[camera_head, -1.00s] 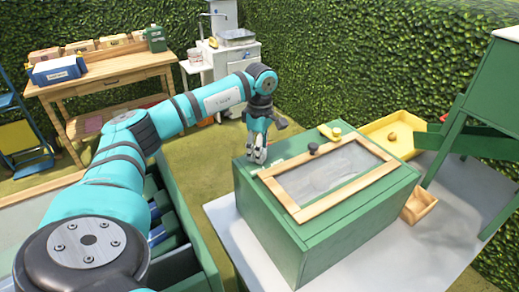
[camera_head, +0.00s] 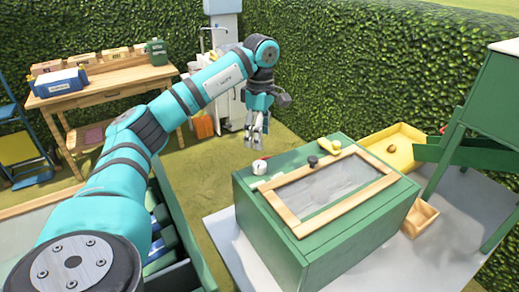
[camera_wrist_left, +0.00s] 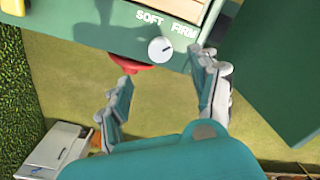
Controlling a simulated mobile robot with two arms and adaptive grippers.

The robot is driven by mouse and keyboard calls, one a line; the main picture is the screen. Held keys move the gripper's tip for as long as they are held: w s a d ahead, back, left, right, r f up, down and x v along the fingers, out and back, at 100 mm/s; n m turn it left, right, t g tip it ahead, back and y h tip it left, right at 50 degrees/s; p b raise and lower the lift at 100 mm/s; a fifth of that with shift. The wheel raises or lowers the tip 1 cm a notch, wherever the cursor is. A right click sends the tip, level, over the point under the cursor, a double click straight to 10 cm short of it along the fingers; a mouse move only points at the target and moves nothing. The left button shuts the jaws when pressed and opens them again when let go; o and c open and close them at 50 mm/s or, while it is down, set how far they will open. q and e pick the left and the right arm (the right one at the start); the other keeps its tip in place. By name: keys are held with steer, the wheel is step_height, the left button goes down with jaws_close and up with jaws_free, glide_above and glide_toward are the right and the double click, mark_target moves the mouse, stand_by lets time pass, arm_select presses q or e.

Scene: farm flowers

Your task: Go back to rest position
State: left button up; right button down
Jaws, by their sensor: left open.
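My left arm reaches in from the left in the head view. My right gripper is in neither view.
The box has a wooden-framed window (camera_head: 378,188), a dark knob (camera_head: 313,161) and a yellow piece (camera_head: 329,149). A yellow tray (camera_head: 403,141) and green stand (camera_head: 480,120) are at right. A wooden workbench (camera_head: 105,82) stands back left. Grass lies open behind the box.

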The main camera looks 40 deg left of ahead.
arm_select(q)
steer(key=shift+r, duration=1.05)
